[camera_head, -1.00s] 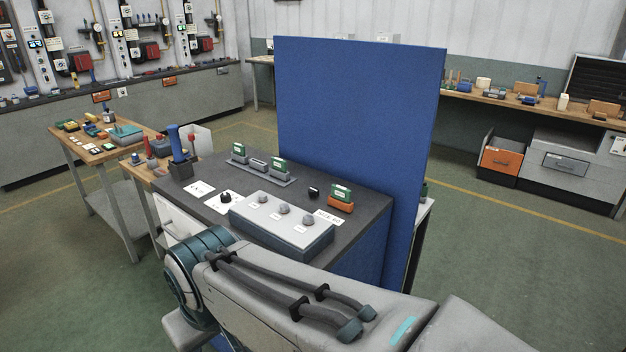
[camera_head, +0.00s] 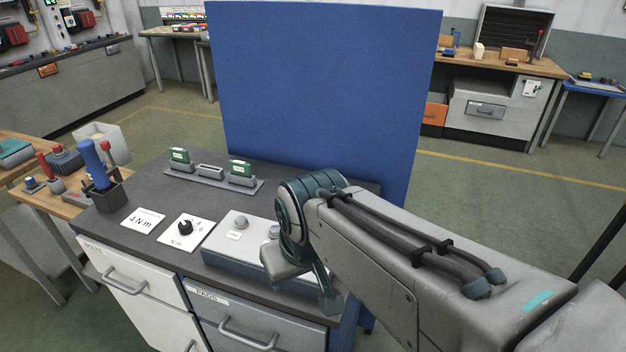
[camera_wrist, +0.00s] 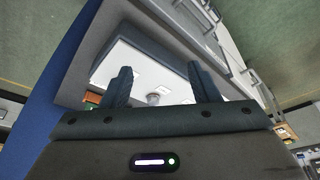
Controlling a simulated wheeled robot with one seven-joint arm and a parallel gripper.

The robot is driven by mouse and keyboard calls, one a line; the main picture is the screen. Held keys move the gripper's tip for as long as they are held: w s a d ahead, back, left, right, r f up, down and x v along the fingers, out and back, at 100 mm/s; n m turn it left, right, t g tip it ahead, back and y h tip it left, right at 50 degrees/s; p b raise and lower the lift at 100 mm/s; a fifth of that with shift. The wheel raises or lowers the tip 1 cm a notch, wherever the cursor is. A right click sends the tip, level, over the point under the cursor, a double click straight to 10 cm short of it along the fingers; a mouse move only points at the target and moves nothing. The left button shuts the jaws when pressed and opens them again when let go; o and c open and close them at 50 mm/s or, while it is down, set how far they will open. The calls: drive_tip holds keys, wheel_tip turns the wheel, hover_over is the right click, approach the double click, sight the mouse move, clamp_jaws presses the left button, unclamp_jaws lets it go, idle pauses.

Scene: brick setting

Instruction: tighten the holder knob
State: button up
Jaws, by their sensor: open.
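A blue-grey box with a light top (camera_head: 230,250) sits at the front of the dark bench and carries small grey knobs. One knob (camera_head: 241,222) shows clearly and another (camera_head: 274,232) is partly behind my arm; the box's right part is hidden. A black dial knob (camera_head: 185,227) sits on a white card marked N m, left of the box. In the wrist view, my gripper (camera_wrist: 162,78) is open and empty above the box's light top (camera_wrist: 125,65). A grey knob (camera_wrist: 153,98) shows between the fingers, below them and apart. Which knob is the holder's, I cannot tell.
A card reading 4 N m (camera_head: 143,219) lies left of the dial. A blue-handled tool (camera_head: 90,155) stands in a dark holder. Green blocks (camera_head: 240,168) sit in a grey rack behind. A tall blue panel (camera_head: 320,90) closes the bench's back. Drawers with handles (camera_head: 248,336) face the front.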

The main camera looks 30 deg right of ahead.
drive_tip(key=w+d+r+n+g, duration=0.1)
drive_tip(key=w+d+r+n, duration=0.15)
drive_tip(key=w, duration=0.65)
drive_tip(key=w+d+r+n+g, duration=0.1)
drive_tip(key=w+d+n, duration=0.2)
drive_tip(key=w, duration=0.6)
drive_tip(key=w+d+r+n+g, duration=0.1)
drive_tip(key=w+d+r+n, duration=0.15)
drive_tip(key=w, duration=0.75)
drive_tip(key=w+d+f+n+b, duration=0.1)
drive_tip(key=w+d+f+n, duration=0.2)
drive_tip(key=w+d+f, duration=0.3)
drive_tip(key=shift+g, duration=0.4)
drive_tip(key=f, duration=0.4)
drive_tip(key=f+p, duration=0.1)
drive_tip(key=f, duration=0.7)
drive_tip(key=shift+w+a+p, duration=0.25)
drive_tip(key=shift+a+p, duration=0.1)
drive_tip(key=c, duration=1)
